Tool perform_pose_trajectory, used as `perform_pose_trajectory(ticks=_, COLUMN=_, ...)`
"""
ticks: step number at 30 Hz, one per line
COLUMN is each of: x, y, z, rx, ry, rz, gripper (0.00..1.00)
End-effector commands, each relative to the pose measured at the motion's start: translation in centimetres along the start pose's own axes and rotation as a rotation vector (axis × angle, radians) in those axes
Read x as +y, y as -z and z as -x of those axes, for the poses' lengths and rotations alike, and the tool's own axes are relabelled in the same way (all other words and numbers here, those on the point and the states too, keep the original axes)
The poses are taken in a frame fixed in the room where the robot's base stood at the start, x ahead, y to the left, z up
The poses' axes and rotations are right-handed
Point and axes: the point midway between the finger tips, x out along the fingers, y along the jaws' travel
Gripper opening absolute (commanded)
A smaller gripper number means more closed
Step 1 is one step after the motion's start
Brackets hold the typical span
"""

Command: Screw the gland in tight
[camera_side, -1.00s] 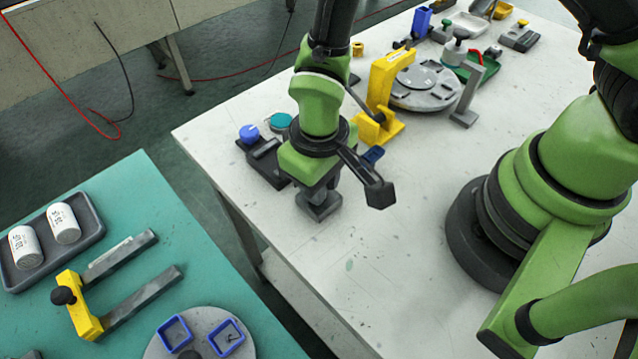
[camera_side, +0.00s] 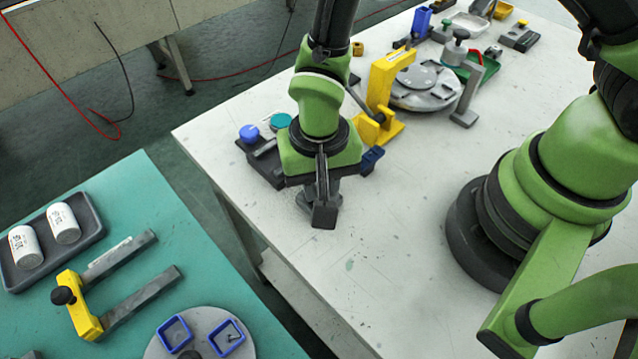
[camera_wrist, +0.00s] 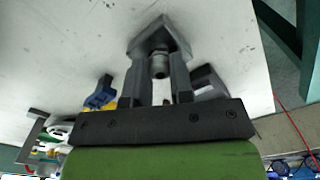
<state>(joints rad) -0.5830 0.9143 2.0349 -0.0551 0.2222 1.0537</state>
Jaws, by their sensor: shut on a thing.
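My gripper (camera_side: 322,188) points down over the white bench, its fingers mostly hidden by the wrist and camera arm in the side view. In the wrist view my gripper (camera_wrist: 158,72) has its two grey fingers closed on the gland (camera_wrist: 160,64), a small dark grey ribbed cylinder. The gland's far end meets a grey block (camera_wrist: 145,42) on the bench. The block's edge (camera_side: 303,203) shows under my gripper in the side view. I cannot see how deep the gland sits in the block.
A dark fixture with a blue knob (camera_side: 249,133) stands close left of my gripper. A yellow bracket (camera_side: 384,92) and a grey round plate (camera_side: 424,84) stand behind. The bench front is clear. A teal table (camera_side: 150,200) lies at left.

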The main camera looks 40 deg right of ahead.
Motion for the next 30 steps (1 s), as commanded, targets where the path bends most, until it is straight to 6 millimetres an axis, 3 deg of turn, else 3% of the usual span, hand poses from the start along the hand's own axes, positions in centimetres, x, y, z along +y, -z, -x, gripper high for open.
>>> perform_pose_trajectory(ticks=5, x=0.01, y=0.0, z=-0.01, rx=0.0, ry=0.0, rz=-0.055, gripper=0.05)
perform_pose_trajectory(ticks=15, x=0.01, y=0.0, z=-0.04, rx=0.0, ry=0.0, rz=-0.553, gripper=0.05)
perform_pose_trajectory(ticks=26, x=0.01, y=0.0, z=-0.04, rx=0.0, ry=0.0, rz=-0.619, gripper=0.05)
perform_pose_trajectory(ticks=30, x=0.01, y=0.0, z=-0.05, rx=0.0, ry=0.0, rz=-0.763, gripper=0.05)
